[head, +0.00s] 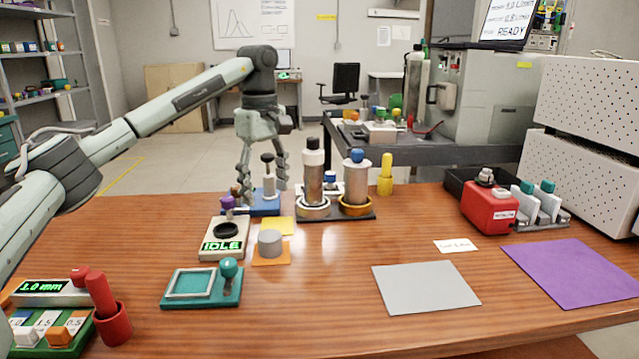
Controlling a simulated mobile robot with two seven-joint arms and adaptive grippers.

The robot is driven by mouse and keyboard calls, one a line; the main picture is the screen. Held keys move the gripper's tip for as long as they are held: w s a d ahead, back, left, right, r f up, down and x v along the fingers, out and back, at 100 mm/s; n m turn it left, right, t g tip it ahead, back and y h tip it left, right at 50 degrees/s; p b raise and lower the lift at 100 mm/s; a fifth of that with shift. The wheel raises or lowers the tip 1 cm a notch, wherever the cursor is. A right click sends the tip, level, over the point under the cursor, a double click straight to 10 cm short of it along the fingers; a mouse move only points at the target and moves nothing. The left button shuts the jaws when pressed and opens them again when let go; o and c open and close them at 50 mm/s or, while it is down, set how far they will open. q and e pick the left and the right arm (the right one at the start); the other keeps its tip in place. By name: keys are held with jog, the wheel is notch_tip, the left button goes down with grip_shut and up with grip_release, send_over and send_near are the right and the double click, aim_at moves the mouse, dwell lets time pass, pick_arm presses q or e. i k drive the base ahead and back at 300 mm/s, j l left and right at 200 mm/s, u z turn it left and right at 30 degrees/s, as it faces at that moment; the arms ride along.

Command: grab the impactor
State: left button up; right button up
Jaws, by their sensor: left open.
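I cannot tell for certain which thing is the impactor. A small pale metal cylinder with a black knob (269,186) stands upright on a blue base (270,207) at the table's back. My left gripper (264,178) points down there, its open fingers on either side of the cylinder in the picture. I cannot tell whether they touch it. Two taller metal cylinders stand to the right on a dark tray: one with a black and white top (313,182), one with a blue knob (355,180). My right gripper is not in view.
An "IDLE" device (222,246) and a purple-knobbed item (228,203) are close to the left gripper. A grey puck (270,243), teal tray (201,299) and red box (490,208) stand on the table (330,320). The grey mat (426,287) and purple mat (572,272) are bare.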

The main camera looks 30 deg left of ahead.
aim_at(357, 174)
jog(key=i+l+u, duration=0.3)
jog(key=i+l, duration=0.15)
jog(key=l, duration=0.25)
jog(key=i+l+u, duration=0.1)
jog(key=l, duration=0.25)
jog(key=i+l+u, duration=0.15)
jog(key=l, duration=0.25)
jog(key=i, duration=0.1)
